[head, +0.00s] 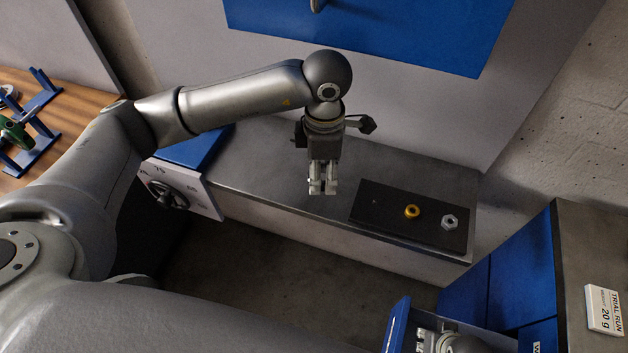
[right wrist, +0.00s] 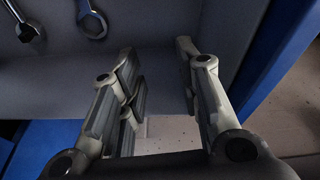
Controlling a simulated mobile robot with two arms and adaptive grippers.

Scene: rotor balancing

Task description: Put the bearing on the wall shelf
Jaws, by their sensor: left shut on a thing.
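My left gripper (head: 323,187) points down over the grey shelf (head: 262,165) along the wall, left of the black mat. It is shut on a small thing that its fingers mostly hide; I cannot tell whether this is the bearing. A yellow ring (head: 412,211) and a silver nut-like ring (head: 450,222) lie on the black mat (head: 375,215) on the shelf. My right gripper (right wrist: 160,95) is open with nothing between its fingers in the right wrist view; it also shows at the bottom of the head view, by the blue drawer.
A white box with a handwheel dial (head: 175,192) stands at the shelf's left end. A blue drawer (head: 397,325) stands open below right. A "20 g" card (head: 604,310) lies on the right cabinet. Wrenches (right wrist: 92,20) show in the right wrist view. The shelf's middle is clear.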

